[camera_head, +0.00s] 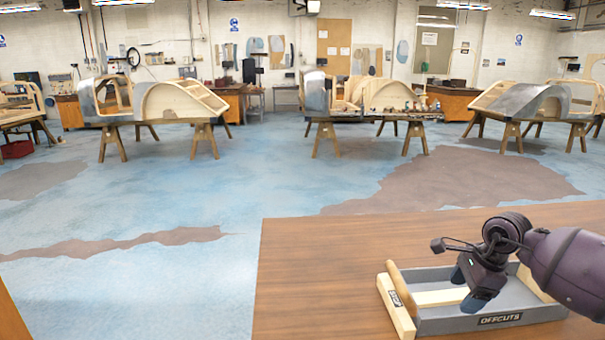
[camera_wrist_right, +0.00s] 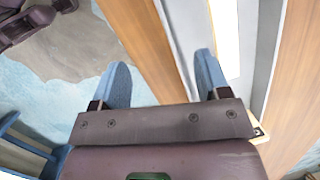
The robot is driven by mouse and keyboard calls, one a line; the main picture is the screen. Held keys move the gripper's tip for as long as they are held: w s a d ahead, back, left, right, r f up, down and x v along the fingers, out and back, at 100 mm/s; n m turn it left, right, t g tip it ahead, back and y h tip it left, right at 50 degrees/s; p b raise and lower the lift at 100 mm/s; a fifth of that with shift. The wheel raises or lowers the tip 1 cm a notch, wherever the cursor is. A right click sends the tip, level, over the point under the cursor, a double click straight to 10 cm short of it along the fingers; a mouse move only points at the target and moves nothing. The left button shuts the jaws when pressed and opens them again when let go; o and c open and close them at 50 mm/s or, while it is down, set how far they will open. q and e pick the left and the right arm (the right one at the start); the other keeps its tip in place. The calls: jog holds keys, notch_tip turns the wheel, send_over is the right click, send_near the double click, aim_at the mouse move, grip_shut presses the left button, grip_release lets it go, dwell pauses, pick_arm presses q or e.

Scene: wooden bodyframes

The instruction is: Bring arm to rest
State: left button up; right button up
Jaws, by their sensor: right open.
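My right gripper (camera_head: 467,288) is in the head view at the lower right, pointing down over a grey tray (camera_head: 462,325) marked OFFCUTS. Its blue fingers are apart with no object held between them. In the right wrist view the open gripper (camera_wrist_right: 163,60) shows a finger on each side, with the tray's grey wall (camera_wrist_right: 181,35) and the brown table edge running between and behind them. Whether a finger touches the tray I cannot tell. A pale wood strip (camera_head: 440,297) lies in the tray, partly hidden by the gripper. My left gripper is not in view.
The tray has a pale wooden end (camera_head: 398,312) and stands on a brown table (camera_head: 320,270), whose left part is clear. Beyond is open blue floor (camera_head: 230,190). Wooden bodyframes on trestles (camera_head: 180,101) stand farther back.

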jog(key=a+r+m+t+y, duration=0.4)
jog(key=a+r+m+y, duration=0.1)
jog(key=a+m+y, duration=0.3)
jog(key=a+r+m+t+y, duration=0.45)
jog(key=a+r+m, duration=0.2)
jog(key=a, duration=0.35)
jog(key=s+d+f+m+t+h, duration=0.2)
jog(key=s+f+m+h, duration=0.15)
jog(key=f+m, duration=0.4)
jog(key=s+d+f+m+t+h, duration=0.25)
jog(key=f+m+h, duration=0.2)
jog(key=m, duration=0.65)
jog(key=s+d+f+m+t+h, duration=0.25)
jog(key=f+m, duration=0.35)
jog(key=m, duration=0.4)
jog(key=s+d+f+m+g+h, duration=0.2)
jog(key=s+f, duration=0.6)
jog(key=s, duration=0.4)
jog(key=s+d+f+m+g+h, duration=0.2)
jog(key=s+f+m+g, duration=0.2)
jog(key=s, duration=0.8)
notch_tip(320, 180, down, 5)
jog(key=shift+r+m, duration=0.2)
jog(key=shift+m, duration=0.9)
